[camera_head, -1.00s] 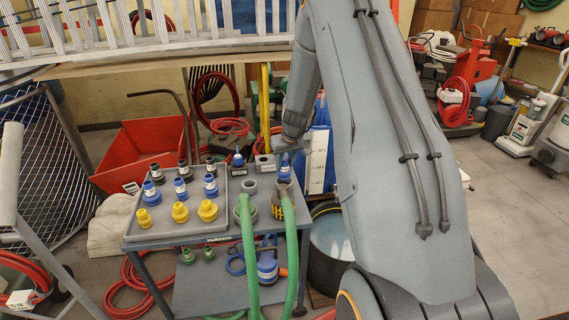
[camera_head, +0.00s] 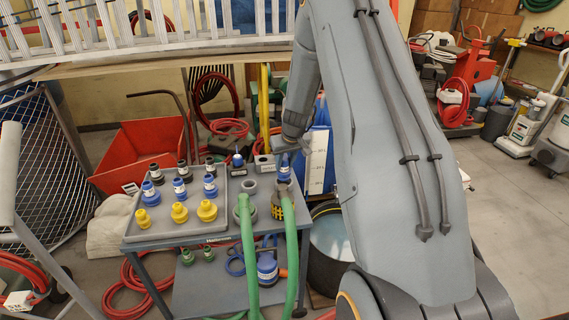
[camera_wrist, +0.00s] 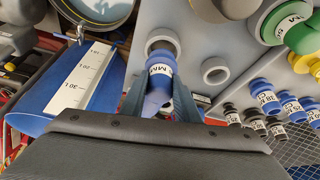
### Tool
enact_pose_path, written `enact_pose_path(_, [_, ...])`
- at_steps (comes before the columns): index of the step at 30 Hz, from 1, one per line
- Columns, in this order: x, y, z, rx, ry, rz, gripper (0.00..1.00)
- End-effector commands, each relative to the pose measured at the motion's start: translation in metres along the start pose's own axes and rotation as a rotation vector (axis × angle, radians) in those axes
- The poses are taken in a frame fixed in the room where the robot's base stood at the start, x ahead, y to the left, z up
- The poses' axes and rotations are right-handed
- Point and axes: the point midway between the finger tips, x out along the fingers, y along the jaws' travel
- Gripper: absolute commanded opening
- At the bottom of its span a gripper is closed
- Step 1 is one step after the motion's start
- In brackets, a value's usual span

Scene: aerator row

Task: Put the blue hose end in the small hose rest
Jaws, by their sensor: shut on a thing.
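My gripper (camera_wrist: 158,104) is shut on the blue hose end (camera_wrist: 160,74), a blue piece with a white label. In the head view the blue hose end (camera_head: 284,168) is partly hidden by my wrist. It stands over a grey ring-shaped rest (camera_wrist: 162,40) on the cart top. The hose end's far end overlaps this ring; I cannot tell whether it sits inside or just above. Beside it is another, empty grey ring (camera_wrist: 215,70), which also shows in the head view (camera_head: 249,186).
A grey tray (camera_head: 165,228) on the cart holds several blue, yellow and black fittings. Two green hoses (camera_head: 249,260) rise at the cart's front to couplings. A red bin (camera_head: 140,150) is behind.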

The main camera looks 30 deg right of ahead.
Motion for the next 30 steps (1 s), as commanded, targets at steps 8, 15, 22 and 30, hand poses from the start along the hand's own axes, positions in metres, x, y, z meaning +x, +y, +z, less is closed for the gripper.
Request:
enact_pose_path(8, [0.006,0.0,0.002,0.0,0.001,0.0,0.02])
enact_pose_path(15, [0.011,0.0,0.004,0.0,0.001,0.0,0.02])
enact_pose_path(22, [0.015,0.0,0.006,-0.001,0.001,0.0,0.02])
enact_pose_path(30, [0.021,0.0,0.008,0.0,0.001,0.001,0.02])
